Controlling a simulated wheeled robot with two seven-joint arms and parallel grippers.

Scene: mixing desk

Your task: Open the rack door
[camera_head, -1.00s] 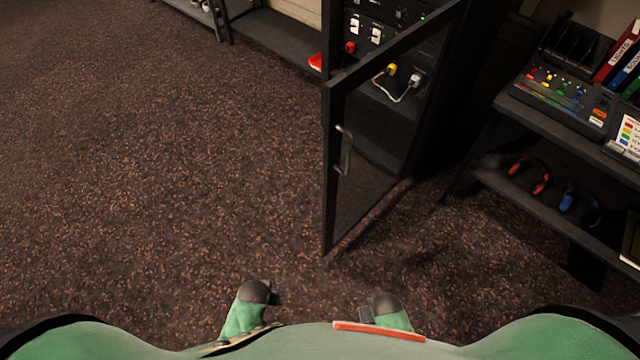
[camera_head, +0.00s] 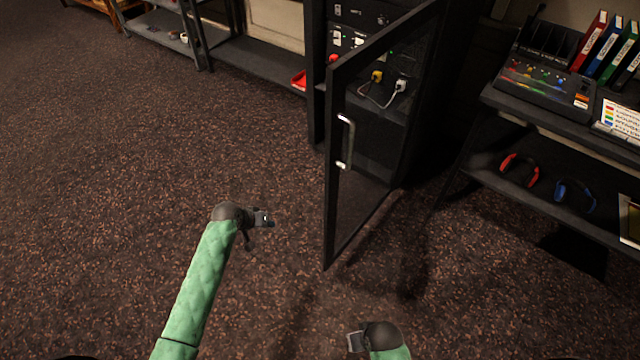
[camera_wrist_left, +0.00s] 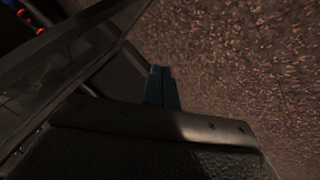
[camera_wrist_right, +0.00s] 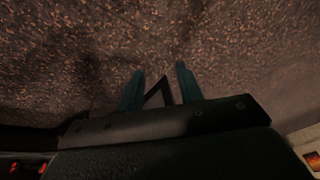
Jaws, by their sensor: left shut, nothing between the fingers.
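The rack door (camera_head: 331,205) is a dark-framed glass panel standing swung out from the black rack (camera_head: 314,70). Its silver upright handle (camera_head: 346,142) is on the outer edge. My left gripper (camera_head: 268,218) is shut and empty, to the left of the door and lower in the picture than the handle, apart from both. Its closed fingers (camera_wrist_left: 161,85) show in the left wrist view, with a dark framed panel to their left. My right gripper (camera_head: 355,342) is low in the head view, below the door's bottom corner. Its fingers (camera_wrist_right: 159,84) are apart and empty over the floor.
Cables with yellow and white plugs (camera_head: 388,82) are inside the rack. To the right, a desk holds a mixer (camera_head: 545,88) and binders (camera_head: 605,50), with red headphones (camera_head: 520,170) and blue headphones (camera_head: 575,195) on its lower shelf. The carpet (camera_head: 130,190) at left is clear.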

